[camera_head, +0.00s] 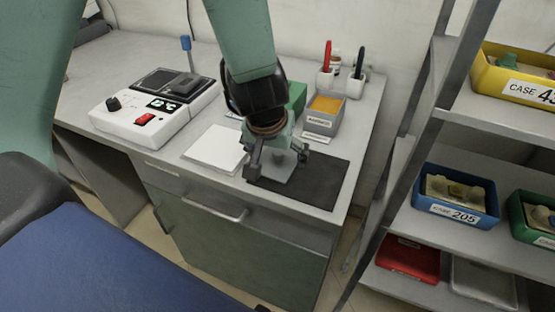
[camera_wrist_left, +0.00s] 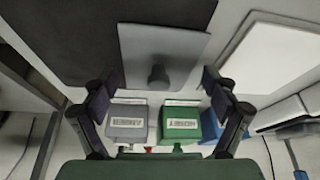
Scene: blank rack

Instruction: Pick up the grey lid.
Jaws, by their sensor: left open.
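My left gripper (camera_head: 278,160) points down over the lid, open, with one finger to either side of the knob. It holds nothing, and I cannot tell its exact height above the lid. The gripper hides part of the lid in the head view. My right gripper is not in view.
Behind the lid stand a grey box (camera_head: 323,117) with orange contents and a green box (camera_head: 297,97). A white pad (camera_head: 215,148) lies left of the mat, and a white device (camera_head: 157,108) stands farther left. A shelf rack with coloured cases (camera_head: 457,196) is at right.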

